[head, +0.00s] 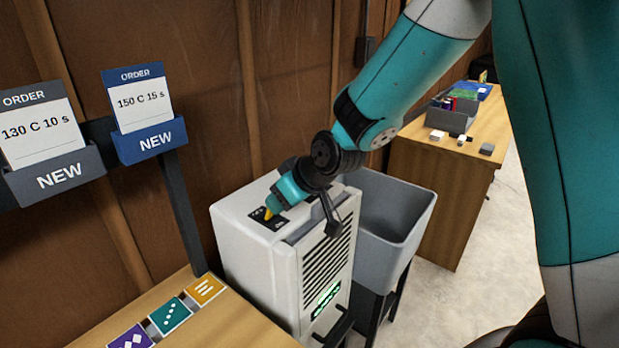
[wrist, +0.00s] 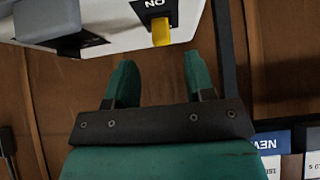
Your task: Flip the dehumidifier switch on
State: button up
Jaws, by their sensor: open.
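The dehumidifier (head: 254,254) is a white box with a slatted front and a lit green panel (head: 326,298) low on that front. Its yellow switch (head: 268,214) sits on a black plate on top. In the wrist view the yellow switch (wrist: 161,32) stands beside the "ON" lettering, which appears upside down. My gripper (wrist: 161,58) is open and empty, its two green fingers pointing toward the switch, with the switch in line with the gap between them. In the head view my gripper (head: 277,204) is right at the switch and partly covers the top plate. I cannot tell whether they touch.
A grey bin (head: 408,215) on a dark stand is right of the dehumidifier. A wooden table (head: 160,320) with coloured tiles is at lower left. Another wooden bench (head: 430,195) stands behind right, with open floor in front.

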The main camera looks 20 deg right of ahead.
jog(key=v, duration=1.1)
jog(key=shift+b, duration=0.4)
jog(key=shift+s+r, duration=0.1)
jog(key=s+a+g, duration=0.3)
jog(key=s, duration=0.7)
jog(key=s+a+n+g, duration=0.1)
jog(key=s+a+g, duration=0.2)
jog(key=s, duration=0.8)
jog(key=shift+g, duration=0.6)
jog(key=shift+a, duration=0.1)
